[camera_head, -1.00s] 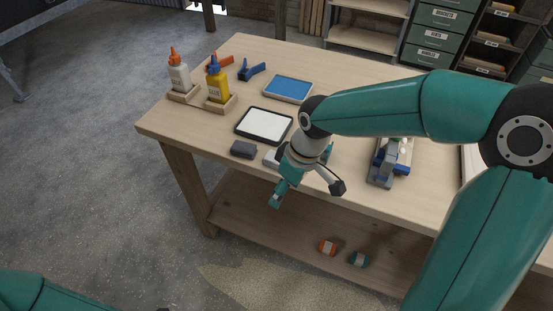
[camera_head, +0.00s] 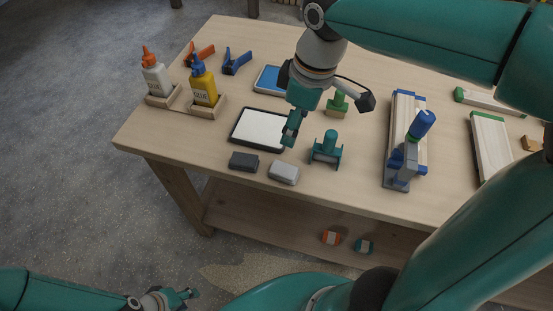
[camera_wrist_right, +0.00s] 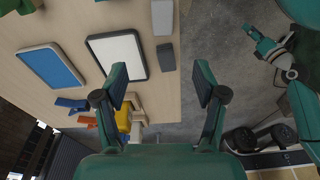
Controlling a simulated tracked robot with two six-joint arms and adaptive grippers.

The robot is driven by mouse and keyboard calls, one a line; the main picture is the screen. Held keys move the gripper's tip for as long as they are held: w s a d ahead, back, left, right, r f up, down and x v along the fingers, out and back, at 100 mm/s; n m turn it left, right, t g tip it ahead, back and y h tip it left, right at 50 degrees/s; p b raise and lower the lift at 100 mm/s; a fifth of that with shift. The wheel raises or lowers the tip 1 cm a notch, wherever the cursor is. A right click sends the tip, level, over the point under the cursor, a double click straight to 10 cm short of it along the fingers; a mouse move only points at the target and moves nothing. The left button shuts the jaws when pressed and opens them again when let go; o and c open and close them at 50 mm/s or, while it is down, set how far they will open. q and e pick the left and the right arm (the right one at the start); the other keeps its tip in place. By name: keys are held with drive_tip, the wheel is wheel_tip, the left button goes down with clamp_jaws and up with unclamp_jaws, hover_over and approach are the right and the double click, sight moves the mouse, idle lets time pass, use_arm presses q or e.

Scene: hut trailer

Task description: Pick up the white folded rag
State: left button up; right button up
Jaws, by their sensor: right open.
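The white folded rag (camera_head: 284,172) looks like a small pale block lying flat near the table's front edge. It sits to the right of a dark grey folded rag (camera_head: 243,161). In the right wrist view the white rag (camera_wrist_right: 162,16) is cut off by the top edge, beside the grey one (camera_wrist_right: 165,57). My right gripper (camera_wrist_right: 160,84) is open and empty, above the table near the white tray. It is apart from the white rag. My left gripper (camera_head: 178,297) is low at the bottom left, off the table; its jaw state is unclear.
A dark-rimmed white tray (camera_head: 258,128) lies behind the rags, with a blue tray (camera_head: 270,79) farther back. A teal upright tool (camera_head: 327,148) stands right of the white rag. Glue bottles (camera_head: 204,88) stand at the left. Boards (camera_head: 492,146) lie at the right.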

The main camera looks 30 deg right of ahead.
hover_over(284, 169)
drive_tip(key=f, duration=1)
drive_tip(key=shift+s+d+f, duration=0.25)
drive_tip(key=shift+d+f, duration=0.05)
drive_tip(key=shift+d, duration=0.05)
drive_tip(key=shift+w+a+f, duration=0.1)
drive_tip(key=shift+a+f, duration=0.05)
drive_tip(key=shift+f, duration=1.2)
drive_tip(key=shift+w+a+f, duration=0.1)
drive_tip(key=shift+a+f, duration=0.05)
drive_tip(key=shift+f, duration=1.2)
drive_tip(key=c, duration=1.1)
drive_tip(key=shift+r, duration=0.15)
drive_tip(key=shift+c, duration=0.2)
wheel_tip(284, 169, up, 20)
drive_tip(key=shift+p, duration=0.45)
